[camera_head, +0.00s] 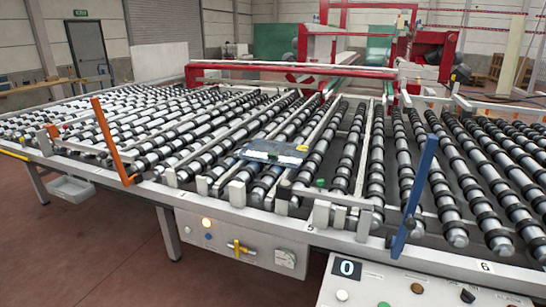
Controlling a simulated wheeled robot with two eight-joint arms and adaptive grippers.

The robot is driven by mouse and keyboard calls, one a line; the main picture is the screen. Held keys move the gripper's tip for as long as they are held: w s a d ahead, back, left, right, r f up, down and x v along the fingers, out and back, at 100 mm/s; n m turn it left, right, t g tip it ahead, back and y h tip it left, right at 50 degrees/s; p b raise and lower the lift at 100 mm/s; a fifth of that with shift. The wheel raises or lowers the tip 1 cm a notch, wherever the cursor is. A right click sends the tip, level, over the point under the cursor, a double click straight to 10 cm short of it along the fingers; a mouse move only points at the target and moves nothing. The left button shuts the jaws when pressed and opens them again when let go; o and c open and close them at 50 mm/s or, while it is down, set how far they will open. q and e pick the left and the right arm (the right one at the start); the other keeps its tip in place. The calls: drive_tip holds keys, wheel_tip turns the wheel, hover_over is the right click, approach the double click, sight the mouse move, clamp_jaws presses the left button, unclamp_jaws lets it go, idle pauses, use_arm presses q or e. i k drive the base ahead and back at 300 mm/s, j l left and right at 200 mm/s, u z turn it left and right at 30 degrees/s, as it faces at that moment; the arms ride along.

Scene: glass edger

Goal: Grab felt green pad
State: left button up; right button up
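I cannot single out a felt green pad with certainty. A small green piece (320,183) sits at the front ends of the rollers, near the middle of the machine's front edge; it is too small to tell what it is. A flat dark grey-green sheet (272,152) with pale patches lies across several rollers near the middle. A small yellow item (302,148) is at its right end. Neither of my grippers shows in this view.
The roller bed (200,125) fills most of the view. An orange bar (110,140) and a blue bar (415,193) rise at its front edge. A control panel (400,290) with buttons is at the bottom right.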

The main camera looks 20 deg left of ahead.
sight(272, 155)
drive_tip(key=i+j, duration=0.15)
drive_tip(key=j, duration=0.2)
drive_tip(key=i+j+z, duration=0.15)
drive_tip(key=j, duration=0.2)
drive_tip(key=i+j, duration=0.15)
drive_tip(key=j, duration=0.2)
drive_tip(key=i+j+z, duration=0.15)
drive_tip(key=j, duration=0.2)
